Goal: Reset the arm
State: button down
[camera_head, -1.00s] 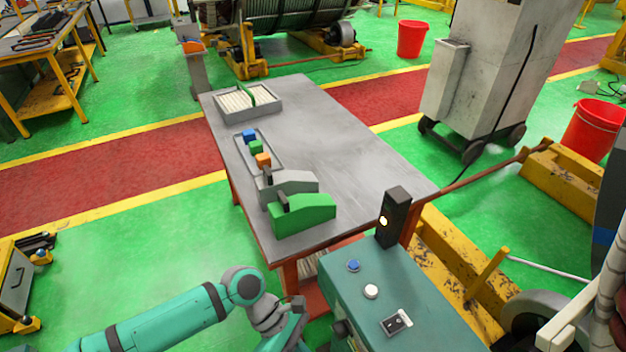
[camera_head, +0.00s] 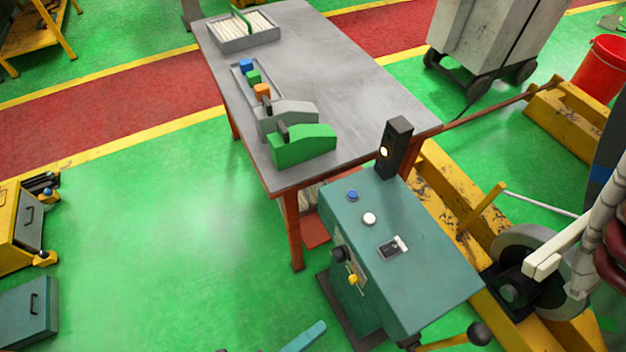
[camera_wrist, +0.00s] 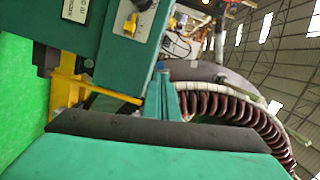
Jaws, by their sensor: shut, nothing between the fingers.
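My gripper (camera_wrist: 166,82) shows in the wrist view as two narrow teal fingers close together at the middle, above a broad teal body with a dark edge. The fingers are shut with nothing between them. Behind them are a teal control box with a dial and a curved run of dark red coils. Only a small teal piece, which seems to be part of my arm, shows at the bottom edge.
A grey table (camera_head: 335,80) holds a tray of pale strips (camera_head: 245,32), small coloured blocks and a green block-shaped tool (camera_head: 302,147). A teal control console (camera_head: 400,250) stands at its near corner. Yellow rails lie at right.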

jog(key=n+t+y, duration=0.1)
jog(key=n+y, duration=0.3)
jog(key=n, duration=0.5)
jog(key=s+f+n+t+y, duration=0.1)
jog(key=n+t+y, duration=0.1)
jog(key=n+y, duration=0.3)
jog(key=f+n+t+y, duration=0.1)
jog(key=n+y, duration=0.3)
jog(key=n, duration=0.8)
jog(key=shift+s+d+f+n+t, duration=0.1)
jog(key=shift+s+f+n+t, duration=0.15)
jog(key=shift+t, duration=0.25)
jog(key=shift+w, duration=0.1)
